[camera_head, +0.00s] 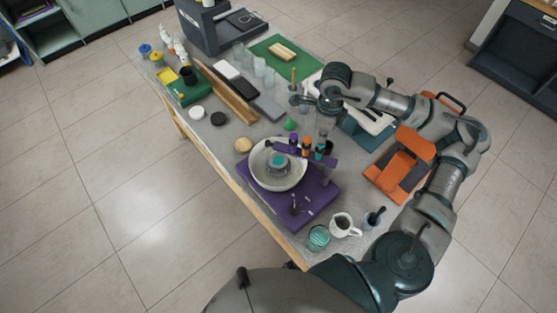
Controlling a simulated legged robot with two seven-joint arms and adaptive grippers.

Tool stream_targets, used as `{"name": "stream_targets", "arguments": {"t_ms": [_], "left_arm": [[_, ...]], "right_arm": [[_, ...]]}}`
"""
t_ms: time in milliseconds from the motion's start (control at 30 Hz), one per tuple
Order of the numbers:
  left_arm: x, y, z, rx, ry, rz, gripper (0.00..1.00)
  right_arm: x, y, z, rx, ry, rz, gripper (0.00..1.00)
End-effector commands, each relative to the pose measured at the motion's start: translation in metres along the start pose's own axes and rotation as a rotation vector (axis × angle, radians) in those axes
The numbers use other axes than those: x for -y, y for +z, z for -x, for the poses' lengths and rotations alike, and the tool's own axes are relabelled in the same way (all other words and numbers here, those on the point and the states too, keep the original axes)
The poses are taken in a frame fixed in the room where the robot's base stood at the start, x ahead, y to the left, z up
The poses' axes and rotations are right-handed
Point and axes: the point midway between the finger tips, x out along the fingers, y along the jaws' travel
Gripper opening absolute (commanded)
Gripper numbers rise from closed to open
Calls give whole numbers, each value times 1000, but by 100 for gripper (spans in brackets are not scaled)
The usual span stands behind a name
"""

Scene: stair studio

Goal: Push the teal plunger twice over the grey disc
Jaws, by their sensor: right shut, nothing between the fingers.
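A purple stand (318,197) sits near the table's front edge. Its raised arm carries a row of plungers: one purple (293,141), one orange (306,143) and one teal plunger (320,145) at the right end. A white round dish (262,178) rests on the stand. In it lies a grey disc-like piece (278,171) with a teal top. My right gripper (298,101) is shut and empty, above the table behind the plungers and apart from them. Its fingertips are small and hard to make out. My left gripper is out of view.
A white jug (343,225), a dark cup (373,219) and a teal-striped jar (318,237) stand at the front right corner. An orange device (401,165) is at the right edge. Clear cups (262,77) and a wooden bar (228,94) lie behind the dish.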

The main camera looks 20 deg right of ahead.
Motion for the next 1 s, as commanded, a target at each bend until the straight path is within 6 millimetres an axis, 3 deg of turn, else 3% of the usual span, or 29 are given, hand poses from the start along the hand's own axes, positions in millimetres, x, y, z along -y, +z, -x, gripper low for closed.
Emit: {"name": "stream_targets", "arguments": {"t_ms": [533,1000], "left_arm": [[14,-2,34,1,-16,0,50],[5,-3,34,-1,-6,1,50]], "right_arm": [[4,-3,55,4,4,-1,0],[1,-2,59,1,1,-1,0]]}}
